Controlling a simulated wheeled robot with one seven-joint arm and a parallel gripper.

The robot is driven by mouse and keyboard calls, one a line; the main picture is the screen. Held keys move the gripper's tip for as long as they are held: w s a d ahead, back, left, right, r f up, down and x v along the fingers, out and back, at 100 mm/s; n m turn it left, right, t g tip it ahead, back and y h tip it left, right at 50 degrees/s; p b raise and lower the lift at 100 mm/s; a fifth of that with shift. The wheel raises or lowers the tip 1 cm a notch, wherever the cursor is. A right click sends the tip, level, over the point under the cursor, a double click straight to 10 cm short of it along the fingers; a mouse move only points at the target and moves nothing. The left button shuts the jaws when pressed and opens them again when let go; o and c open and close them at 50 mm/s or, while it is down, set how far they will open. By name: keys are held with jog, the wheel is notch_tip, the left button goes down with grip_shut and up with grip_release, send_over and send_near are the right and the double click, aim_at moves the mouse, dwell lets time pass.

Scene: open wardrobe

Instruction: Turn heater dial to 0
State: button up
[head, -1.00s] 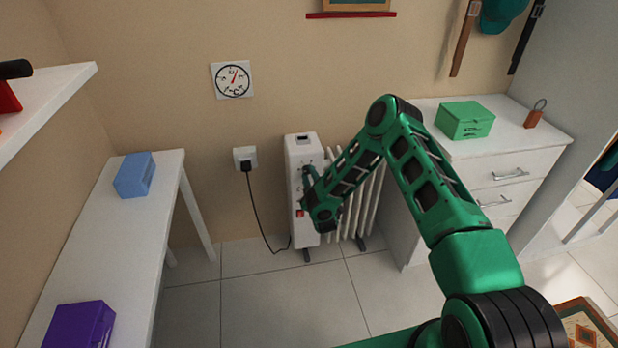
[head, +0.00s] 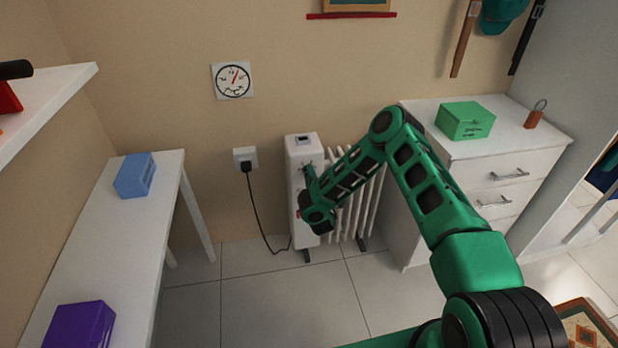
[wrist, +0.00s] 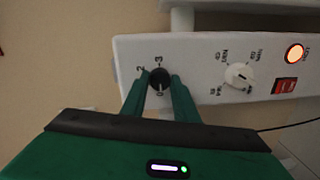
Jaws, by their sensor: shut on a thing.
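The white heater (head: 300,150) stands against the wall, with its ribs to the right. In the wrist view its control panel (wrist: 205,55) runs sideways across the picture. My gripper (wrist: 159,86) is shut on this dial, one finger on each side. The dial's pointer setting cannot be made out. In the head view my arm hides the dial and part of the heater's front.
A white dial (wrist: 238,75), a red switch (wrist: 285,86) and a lit orange lamp (wrist: 294,54) sit along the panel. A black cord runs from the wall socket (head: 245,158). A white drawer unit (head: 490,165) stands to the right, a white table (head: 110,235) to the left.

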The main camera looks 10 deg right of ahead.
jog(key=shift+w, duration=0.1)
jog(key=o, duration=1)
jog(key=shift+o, duration=0.2)
jog(key=s, duration=1)
jog(key=shift+s+a+r, duration=0.2)
jog(key=shift+s+r, duration=0.1)
jog(key=shift+s, duration=0.05)
